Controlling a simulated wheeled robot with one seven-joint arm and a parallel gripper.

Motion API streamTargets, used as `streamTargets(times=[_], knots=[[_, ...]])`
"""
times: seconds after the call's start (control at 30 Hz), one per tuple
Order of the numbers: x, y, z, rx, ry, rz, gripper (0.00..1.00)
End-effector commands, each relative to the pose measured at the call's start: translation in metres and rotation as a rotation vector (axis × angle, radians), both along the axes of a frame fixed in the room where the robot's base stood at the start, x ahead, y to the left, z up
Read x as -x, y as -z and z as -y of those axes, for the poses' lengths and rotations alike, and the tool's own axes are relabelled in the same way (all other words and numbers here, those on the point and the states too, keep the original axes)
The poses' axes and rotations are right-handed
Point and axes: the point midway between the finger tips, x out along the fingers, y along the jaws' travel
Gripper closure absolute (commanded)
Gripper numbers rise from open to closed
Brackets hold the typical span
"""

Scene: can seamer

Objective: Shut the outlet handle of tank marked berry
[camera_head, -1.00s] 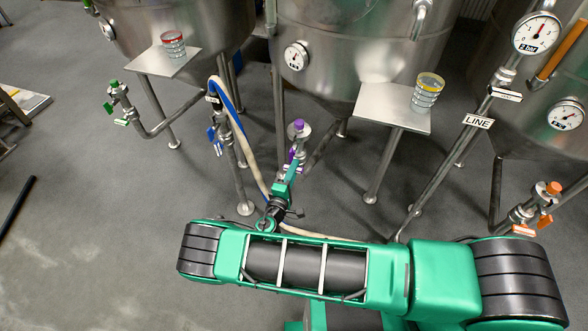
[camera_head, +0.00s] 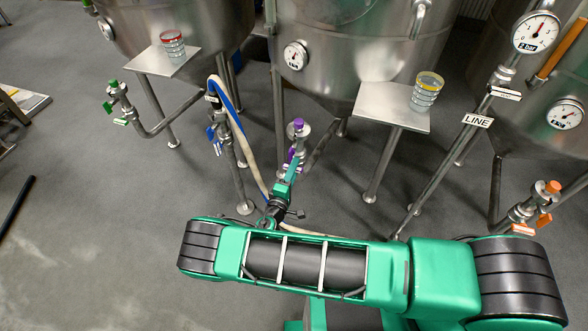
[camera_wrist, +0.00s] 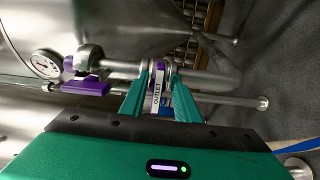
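A purple outlet valve (camera_head: 297,133) sits under the middle tank (camera_head: 335,45). I cannot read that tank's name in these views. In the wrist view a purple handle with a white OUTLET label (camera_wrist: 158,92) stands between the two green fingers of my gripper (camera_wrist: 160,76). The fingers flank it closely, one on each side; whether they press on it is not clear. Another purple lever (camera_wrist: 85,89) lies to the left of the fingers. In the head view my gripper (camera_head: 291,168) is at the valve and partly covers the handle.
A blue-handled valve (camera_head: 215,135) with a blue and cream hose (camera_head: 238,120) stands to the left. A shelf (camera_head: 390,108) with a yellow-lidded stack (camera_head: 427,90) is to the right. A pressure gauge (camera_wrist: 45,64) shows in the wrist view. Tank legs stand close by.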

Motion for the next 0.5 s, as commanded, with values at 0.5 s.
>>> streamTargets(times=[0.5], knots=[[0.05,0.0,-0.02,0.001,-0.004,0.0,0.71]])
